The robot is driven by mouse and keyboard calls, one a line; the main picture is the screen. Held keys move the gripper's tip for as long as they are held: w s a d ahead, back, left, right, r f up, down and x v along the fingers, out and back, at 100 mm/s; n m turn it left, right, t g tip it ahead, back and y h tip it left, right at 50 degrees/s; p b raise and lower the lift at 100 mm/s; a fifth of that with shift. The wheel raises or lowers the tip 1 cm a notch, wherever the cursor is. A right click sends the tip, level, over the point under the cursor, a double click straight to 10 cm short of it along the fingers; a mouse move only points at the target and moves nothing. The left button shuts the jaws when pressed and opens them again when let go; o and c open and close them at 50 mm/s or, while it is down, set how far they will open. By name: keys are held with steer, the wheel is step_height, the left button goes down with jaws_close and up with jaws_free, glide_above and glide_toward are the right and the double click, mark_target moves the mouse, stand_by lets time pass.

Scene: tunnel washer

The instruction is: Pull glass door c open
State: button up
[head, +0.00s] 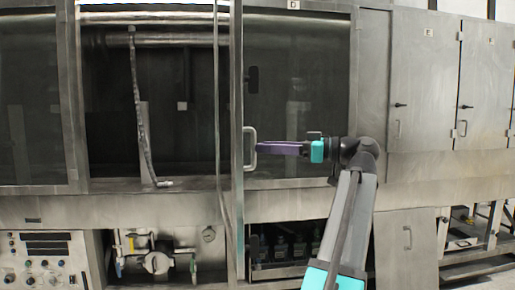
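A glass door (228,120), seen nearly edge-on, stands swung out towards me beside an open bay (180,115) of the washer. I take it as door c; no letter C is readable on it. Its pale loop handle (249,149) is on the right-hand face of its near edge. My gripper (262,147), with purple fingers, points left from the right side, its tips at or just beside the handle. One finger hides the other, so I cannot tell whether they are closed on the handle.
A dark glass panel marked D (300,85) lies behind my gripper. Closed metal doors (425,80) with latches are on the right. A control panel (46,262) and a pump (156,262) are low on the left. A hose (140,105) hangs in the open bay.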

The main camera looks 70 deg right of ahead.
steer(key=s+d, duration=0.1)
steer(key=s, duration=0.6)
steer(key=shift+s, duration=0.4)
